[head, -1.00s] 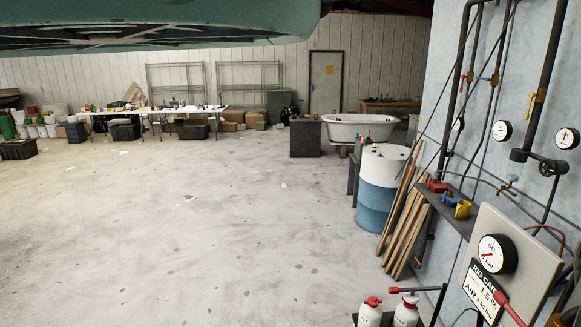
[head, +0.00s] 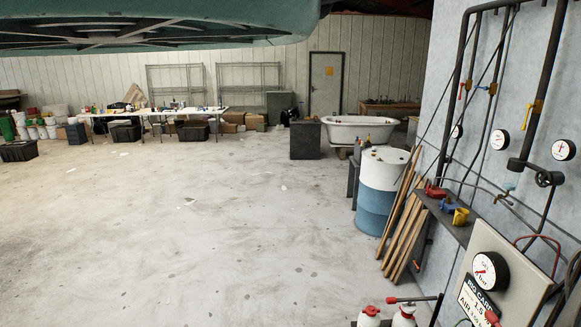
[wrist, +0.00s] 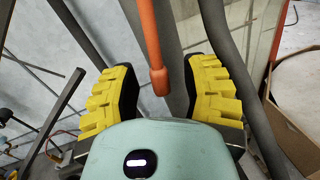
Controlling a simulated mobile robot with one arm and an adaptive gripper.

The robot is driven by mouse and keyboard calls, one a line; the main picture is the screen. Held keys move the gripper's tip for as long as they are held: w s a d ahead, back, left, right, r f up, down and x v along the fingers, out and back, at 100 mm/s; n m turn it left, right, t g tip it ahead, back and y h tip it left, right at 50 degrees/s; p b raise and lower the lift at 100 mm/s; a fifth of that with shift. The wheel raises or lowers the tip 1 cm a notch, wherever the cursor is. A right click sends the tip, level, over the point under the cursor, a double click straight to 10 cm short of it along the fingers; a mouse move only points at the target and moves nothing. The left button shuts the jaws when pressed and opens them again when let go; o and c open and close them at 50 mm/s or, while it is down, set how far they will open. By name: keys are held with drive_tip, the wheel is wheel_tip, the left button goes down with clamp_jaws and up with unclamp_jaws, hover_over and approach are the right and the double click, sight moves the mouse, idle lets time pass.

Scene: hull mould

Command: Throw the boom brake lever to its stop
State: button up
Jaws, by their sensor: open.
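An orange-red rod-like handle (wrist: 152,45), which looks like the boom brake lever, comes down from the top of the wrist view and ends in a thicker tip. My gripper (wrist: 158,78) shows in the wrist view with its two yellow ribbed finger pads spread apart. The handle's tip lies between the pads in the picture, with a gap on each side. Whether it is truly at pad depth I cannot tell. The lever's pivot and stop are out of the wrist view. My gripper is not in the head view, and I cannot single out this lever there.
In the head view, a grey gauge panel (head: 522,262) and a wall shelf (head: 448,224) stand at the right. A blue-and-white drum (head: 378,202) and leaning planks (head: 402,240) are beside them. Dark pipes (wrist: 237,75) run close to the right pad. The left floor is open.

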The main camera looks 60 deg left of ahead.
idle(0.3)
clamp_jaws()
idle(0.5)
